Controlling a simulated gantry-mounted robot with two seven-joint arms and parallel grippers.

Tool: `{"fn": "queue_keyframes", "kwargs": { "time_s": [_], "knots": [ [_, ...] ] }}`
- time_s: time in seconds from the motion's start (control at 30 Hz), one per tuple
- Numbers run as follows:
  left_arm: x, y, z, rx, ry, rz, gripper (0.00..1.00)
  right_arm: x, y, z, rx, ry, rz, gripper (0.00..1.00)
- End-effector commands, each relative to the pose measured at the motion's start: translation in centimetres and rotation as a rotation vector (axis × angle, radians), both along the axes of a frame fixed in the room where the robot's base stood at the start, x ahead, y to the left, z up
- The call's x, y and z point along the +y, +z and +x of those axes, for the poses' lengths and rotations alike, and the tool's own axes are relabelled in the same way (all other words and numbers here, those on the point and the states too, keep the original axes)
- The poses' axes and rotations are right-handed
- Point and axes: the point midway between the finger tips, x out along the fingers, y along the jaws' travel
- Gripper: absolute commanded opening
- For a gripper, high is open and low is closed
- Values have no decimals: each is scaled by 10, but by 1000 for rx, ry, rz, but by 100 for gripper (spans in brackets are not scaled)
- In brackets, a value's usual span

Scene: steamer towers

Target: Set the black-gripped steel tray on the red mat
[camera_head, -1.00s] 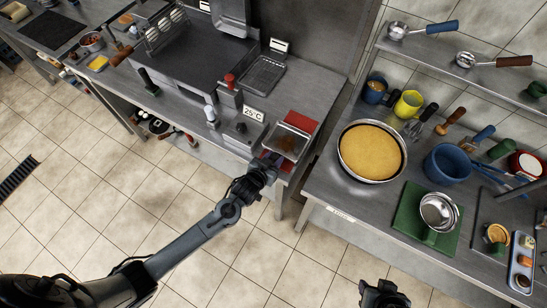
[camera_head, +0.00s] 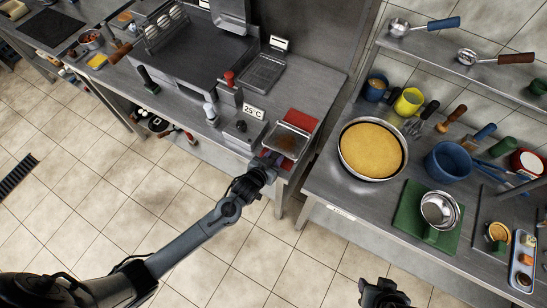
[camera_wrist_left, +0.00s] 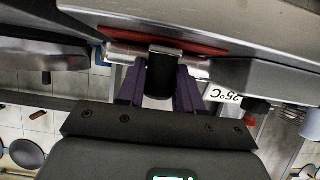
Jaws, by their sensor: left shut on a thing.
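My left gripper (camera_head: 272,158) is shut on the black grip (camera_wrist_left: 160,76) of the steel tray (camera_head: 288,142). In the left wrist view, the purple fingers stand on both sides of the grip. The tray covers the near part of the red mat (camera_head: 302,120); the mat's far part shows beyond it on the counter corner. A red strip also shows by the tray in the left wrist view (camera_wrist_left: 150,37). I cannot tell whether the tray touches the mat. My right gripper (camera_head: 383,295) hangs at the bottom edge, apart from the counters, its jaws unclear.
A control box with a 25°C sign (camera_head: 253,113) stands left of the tray. A wire-rack tray (camera_head: 262,72) lies behind. The right counter holds a large pan with yellow filling (camera_head: 372,150) and a green board (camera_head: 408,215). A floor gap separates the counters.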

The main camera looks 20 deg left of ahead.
Motion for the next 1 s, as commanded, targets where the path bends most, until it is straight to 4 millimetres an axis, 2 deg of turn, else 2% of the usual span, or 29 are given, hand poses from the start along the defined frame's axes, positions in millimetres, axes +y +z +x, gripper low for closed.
{"fn": "queue_keyframes", "kwargs": {
  "time_s": [0.27, 0.3, 0.47, 1.0],
  "knots": [
    [0, -3, 1, -3, 0, -1, 0, 0, -3, 0, -1, 0, 0, 43],
    [0, -3, 1, -3, 0, -1, 40, 0, -2, 0, 0, 0, 0, 43],
    [0, -3, 1, -2, 0, 0, 64, 0, -2, 0, 0, 1, -1, 43],
    [0, -3, -4, 1, 0, 0, 65, -2, -2, 0, 0, 6, -9, 43]
  ]
}}
